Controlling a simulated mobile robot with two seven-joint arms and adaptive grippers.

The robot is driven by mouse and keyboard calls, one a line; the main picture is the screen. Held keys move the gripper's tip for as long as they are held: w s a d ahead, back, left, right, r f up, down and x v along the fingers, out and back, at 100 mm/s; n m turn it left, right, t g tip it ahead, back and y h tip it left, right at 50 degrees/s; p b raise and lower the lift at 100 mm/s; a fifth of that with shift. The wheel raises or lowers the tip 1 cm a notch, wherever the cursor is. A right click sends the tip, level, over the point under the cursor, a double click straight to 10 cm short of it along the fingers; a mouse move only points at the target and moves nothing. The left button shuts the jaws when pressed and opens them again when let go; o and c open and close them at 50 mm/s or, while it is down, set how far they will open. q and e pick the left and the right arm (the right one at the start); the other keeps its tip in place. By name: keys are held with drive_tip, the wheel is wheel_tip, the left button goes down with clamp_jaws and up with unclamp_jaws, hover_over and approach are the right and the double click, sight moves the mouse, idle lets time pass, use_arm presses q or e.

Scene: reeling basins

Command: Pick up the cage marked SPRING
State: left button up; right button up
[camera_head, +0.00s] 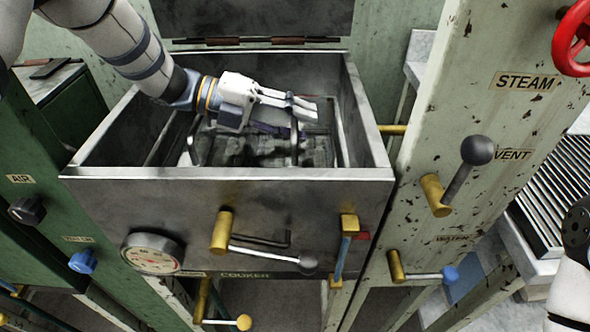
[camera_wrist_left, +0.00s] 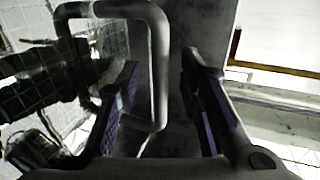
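My left gripper (camera_head: 304,108) reaches from the left into the open metal cooker (camera_head: 230,188). Its two fingers (camera_wrist_left: 165,108) are apart in the left wrist view. A bent grey metal handle (camera_wrist_left: 159,70) passes between them, nearer the left finger; I cannot tell whether it touches. Wire mesh (camera_wrist_left: 25,68), seemingly of a cage, shows left of the handle. In the head view a dark upright bar (camera_head: 294,142) stands under the fingers, and the cooker's inside is dim. No SPRING mark is readable.
The cooker's walls surround the gripper, with its raised lid (camera_head: 250,18) behind. A pressure gauge (camera_head: 152,253) and levers (camera_head: 220,232) stick out in front. A green post marked STEAM (camera_head: 480,130) with a red wheel (camera_head: 575,40) stands at the right.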

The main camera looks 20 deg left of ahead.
use_arm(q)
clamp_jaws()
drive_tip(key=shift+r, duration=0.2)
